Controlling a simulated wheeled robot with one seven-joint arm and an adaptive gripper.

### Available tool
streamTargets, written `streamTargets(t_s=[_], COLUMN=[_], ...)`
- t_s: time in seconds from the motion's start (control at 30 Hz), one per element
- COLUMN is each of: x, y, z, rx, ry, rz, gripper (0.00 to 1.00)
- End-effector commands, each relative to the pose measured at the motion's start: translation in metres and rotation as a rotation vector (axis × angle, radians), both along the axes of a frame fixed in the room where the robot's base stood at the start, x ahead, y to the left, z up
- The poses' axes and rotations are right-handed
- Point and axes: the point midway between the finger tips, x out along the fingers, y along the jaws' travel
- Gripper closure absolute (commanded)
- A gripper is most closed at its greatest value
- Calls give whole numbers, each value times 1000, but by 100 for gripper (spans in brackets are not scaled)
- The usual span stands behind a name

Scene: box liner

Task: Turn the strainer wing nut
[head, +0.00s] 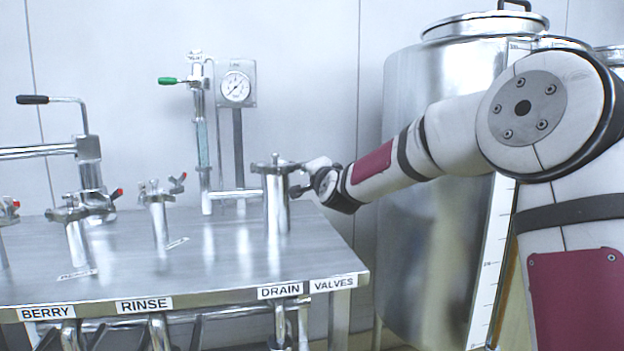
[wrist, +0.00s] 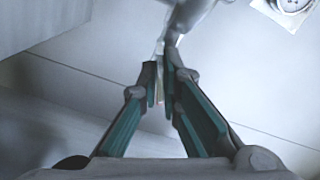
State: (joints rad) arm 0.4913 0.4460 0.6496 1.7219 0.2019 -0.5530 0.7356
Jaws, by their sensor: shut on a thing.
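The strainer (head: 277,205) is an upright steel cylinder with a flat lid, near the right end of the steel bench. My gripper (head: 298,179) reaches in from the right at the strainer's upper right side. In the wrist view the teal-padded fingers of my gripper (wrist: 161,88) are close together, with a thin pale piece between their tips. I take this piece to be the strainer wing nut (wrist: 159,80); the fingers hide most of it, and its angle cannot be told.
The steel bench (head: 230,262) carries valves with red-tipped handles (head: 160,205) at the left and a black-handled lever (head: 55,100). A green-handled sight tube (head: 201,140) and a pressure gauge (head: 236,86) stand behind. A large tank (head: 430,230) stands right of the bench, behind my arm.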

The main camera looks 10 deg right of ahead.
Motion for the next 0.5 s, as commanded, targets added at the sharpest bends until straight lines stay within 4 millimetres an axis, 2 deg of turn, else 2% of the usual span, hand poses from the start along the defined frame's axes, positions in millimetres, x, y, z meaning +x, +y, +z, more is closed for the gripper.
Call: streamTargets(t_s=[0.2, 0.5], x=[0, 0], y=[-1, -1], z=[-3, -2], rx=[173, 327], ry=[0, 1], rz=[-2, -2], gripper=[100, 100])
